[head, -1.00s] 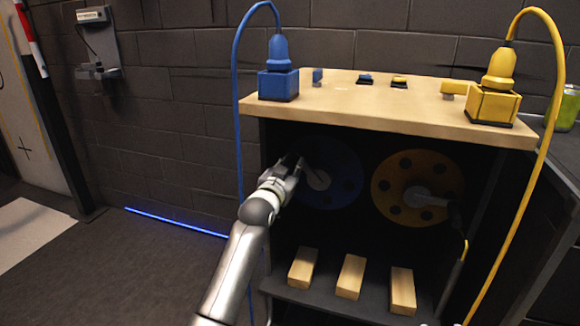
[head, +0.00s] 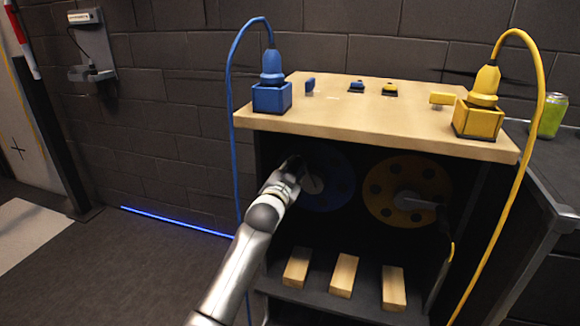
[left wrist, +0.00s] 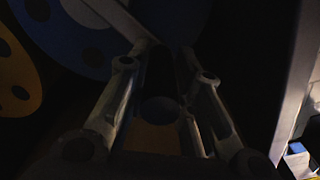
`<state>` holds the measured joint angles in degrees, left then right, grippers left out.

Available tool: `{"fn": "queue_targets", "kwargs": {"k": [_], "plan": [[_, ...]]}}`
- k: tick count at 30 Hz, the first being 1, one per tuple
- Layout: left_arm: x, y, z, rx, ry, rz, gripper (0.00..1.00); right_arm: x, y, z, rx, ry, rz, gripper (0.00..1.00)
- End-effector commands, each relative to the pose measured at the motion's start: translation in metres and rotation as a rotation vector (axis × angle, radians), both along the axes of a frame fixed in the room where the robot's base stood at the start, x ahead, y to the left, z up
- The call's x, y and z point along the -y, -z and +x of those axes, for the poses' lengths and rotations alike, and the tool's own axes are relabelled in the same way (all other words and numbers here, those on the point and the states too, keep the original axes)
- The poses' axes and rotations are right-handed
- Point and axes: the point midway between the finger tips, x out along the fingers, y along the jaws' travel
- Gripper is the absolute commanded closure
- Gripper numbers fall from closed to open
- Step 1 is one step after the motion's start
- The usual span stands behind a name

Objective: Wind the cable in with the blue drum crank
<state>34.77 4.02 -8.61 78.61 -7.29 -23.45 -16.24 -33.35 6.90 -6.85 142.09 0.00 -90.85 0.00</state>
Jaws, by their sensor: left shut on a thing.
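The blue drum (head: 338,184) is set in the dark front of the wooden-topped cabinet, left of the yellow drum. Its grey crank (head: 314,184) shows at the hub, partly hidden by my gripper. My left gripper (head: 296,166) is at the drum's upper left, shut on the crank's handle. In the left wrist view the two fingers of my left gripper (left wrist: 165,75) close around a dark handle, and part of the blue drum (left wrist: 75,35) shows at the upper left. That view is dark, so the exact grip is hard to see. My right gripper is not in view.
The yellow drum (head: 408,190) with its own crank is just right. A blue cable (head: 231,120) hangs at the cabinet's left edge, near my left arm. A yellow cable (head: 520,190) hangs at the right. Several wooden blocks (head: 342,276) lie on the lower shelf.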

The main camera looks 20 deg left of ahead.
Motion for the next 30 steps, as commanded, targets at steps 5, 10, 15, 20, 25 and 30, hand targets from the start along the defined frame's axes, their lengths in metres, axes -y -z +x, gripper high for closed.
{"fn": "queue_targets", "kwargs": {"k": [5, 10, 15, 20, 25, 30], "plan": [[0.011, -0.012, 0.0, 0.016, 0.009, 0.057, 1.0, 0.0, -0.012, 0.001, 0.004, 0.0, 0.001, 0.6], [0.017, -0.014, 0.0, 0.019, 0.009, 0.127, 1.0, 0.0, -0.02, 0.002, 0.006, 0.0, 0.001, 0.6], [0.025, -0.016, -0.001, 0.021, 0.01, 0.216, 1.0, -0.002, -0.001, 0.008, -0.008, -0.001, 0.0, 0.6], [0.036, -0.017, -0.001, 0.025, 0.01, 0.325, 1.0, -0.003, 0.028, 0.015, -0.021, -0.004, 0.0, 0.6], [0.048, -0.016, -0.002, 0.031, 0.011, 0.46, 1.0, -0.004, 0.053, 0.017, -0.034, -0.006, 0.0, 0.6], [0.063, -0.013, -0.002, 0.037, 0.01, 0.622, 1.0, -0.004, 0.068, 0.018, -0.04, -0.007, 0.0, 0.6]]}}
